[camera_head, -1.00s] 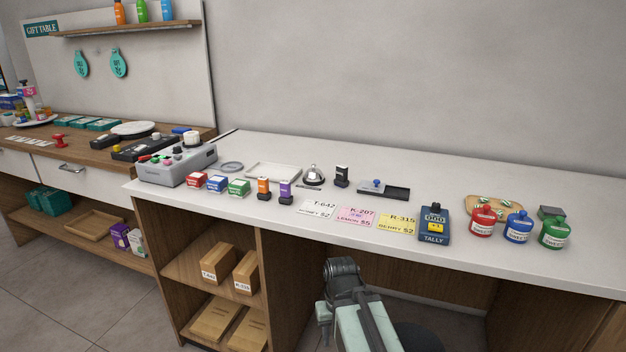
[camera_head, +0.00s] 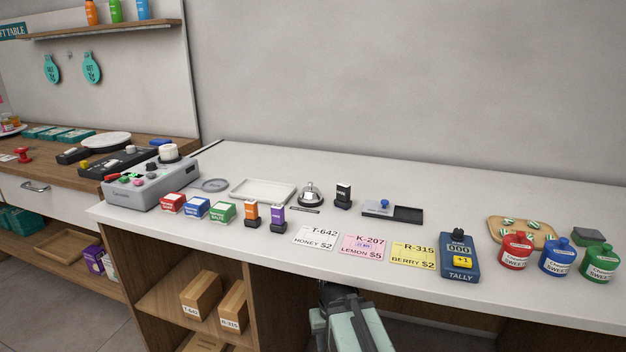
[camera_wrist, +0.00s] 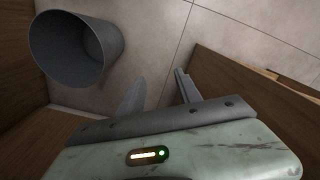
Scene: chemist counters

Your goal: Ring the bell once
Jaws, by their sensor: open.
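The bell (camera_head: 311,194) is a silver dome on a dark base. It stands on the white counter (camera_head: 190,228) in the head view, between a white tray and a small dark stamp. My gripper (camera_wrist: 158,85) shows in the wrist view with its two grey fingers apart and nothing between them. It points down toward the tiled floor, below the counter top and well away from the bell. The bell is not in the wrist view.
Orange (camera_head: 251,214) and purple (camera_head: 278,218) stamps and price cards (camera_head: 316,238) lie in front of the bell. A stamp pad tray (camera_head: 408,214) is to its right. A grey bin (camera_wrist: 62,50) stands on the floor beside wooden panels near my gripper.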

